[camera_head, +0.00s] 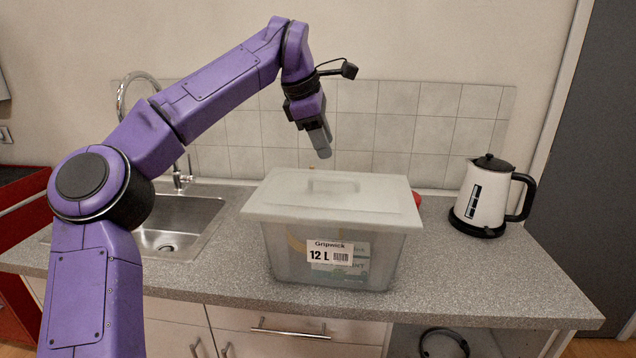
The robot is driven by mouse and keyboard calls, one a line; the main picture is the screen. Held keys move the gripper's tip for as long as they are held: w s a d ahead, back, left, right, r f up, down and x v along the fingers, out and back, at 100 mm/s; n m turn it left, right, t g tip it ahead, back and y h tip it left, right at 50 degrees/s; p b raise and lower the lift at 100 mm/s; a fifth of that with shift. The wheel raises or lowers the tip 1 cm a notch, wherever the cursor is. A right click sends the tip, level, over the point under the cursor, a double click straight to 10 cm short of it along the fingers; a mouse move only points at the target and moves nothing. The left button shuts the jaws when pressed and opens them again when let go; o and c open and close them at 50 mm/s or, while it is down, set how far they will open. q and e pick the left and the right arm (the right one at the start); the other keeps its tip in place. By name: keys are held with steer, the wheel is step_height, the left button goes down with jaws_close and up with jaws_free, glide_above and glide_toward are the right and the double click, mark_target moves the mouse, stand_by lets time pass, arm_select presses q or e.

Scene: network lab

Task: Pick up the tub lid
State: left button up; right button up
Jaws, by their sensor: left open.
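The tub lid (365,205) is a pale translucent cover with a raised handle in its middle. It sits on a clear plastic tub (385,262) labelled "Gripwick 12 L". The tub stands on the grey counter. My left gripper (322,152) points down above the back part of the lid, with a visible gap between them. It is open and holds nothing that I can see. Its fingers are seen nearly side-on, so the space between them is hidden. My right gripper is out of view.
A white kettle with a black handle (484,192) stands at the right on its base. A sink (180,222) with a tall tap (178,165) lies at the left. Part of a red thing (417,199) shows behind the tub. The counter's right front (500,280) is clear.

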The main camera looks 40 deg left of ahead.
arm_select(q)
glide_toward(344, 191)
steer(key=shift+w+d, duration=0.25)
steer(key=shift+d, duration=0.05)
steer(key=x, duration=0.4)
steer(key=shift+s+a+f, duration=0.15)
steer(key=shift+a+f, duration=0.2)
steer(key=shift+f, duration=0.05)
steer(key=shift+w+d+f, duration=0.15)
steer(key=shift+w+f, duration=0.1)
jaws_close()
